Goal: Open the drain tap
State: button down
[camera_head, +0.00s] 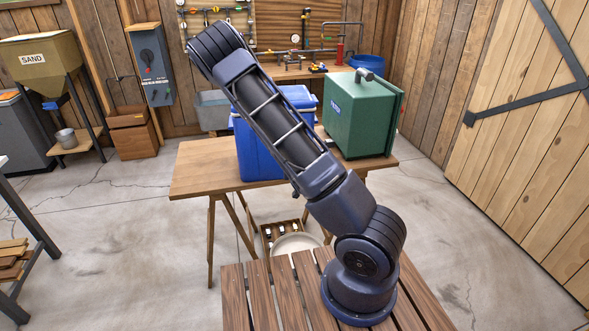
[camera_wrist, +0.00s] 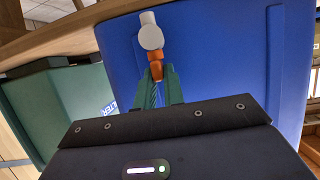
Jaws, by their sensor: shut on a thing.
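The blue cooler (camera_head: 258,158) stands on the wooden table, partly covered by my arm in the head view. Its blue wall (camera_wrist: 225,60) fills much of the wrist view. The drain tap shows there as a white round body (camera_wrist: 151,36) with an orange lever (camera_wrist: 155,56) at its lower side. My gripper (camera_wrist: 157,73) has its green fingers closed on the lower end of the orange lever. The fingertips partly cover the lever. The tap and my gripper are hidden in the head view.
A green metal box (camera_head: 358,120) stands right of the cooler on the table (camera_head: 200,170). It also shows at left in the wrist view (camera_wrist: 55,110). Open floor lies left.

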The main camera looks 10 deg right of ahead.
jog(key=c, duration=1.8)
grip_release()
jog(key=shift+a+m+h, duration=0.1)
jog(key=shift+m+h, duration=0.2)
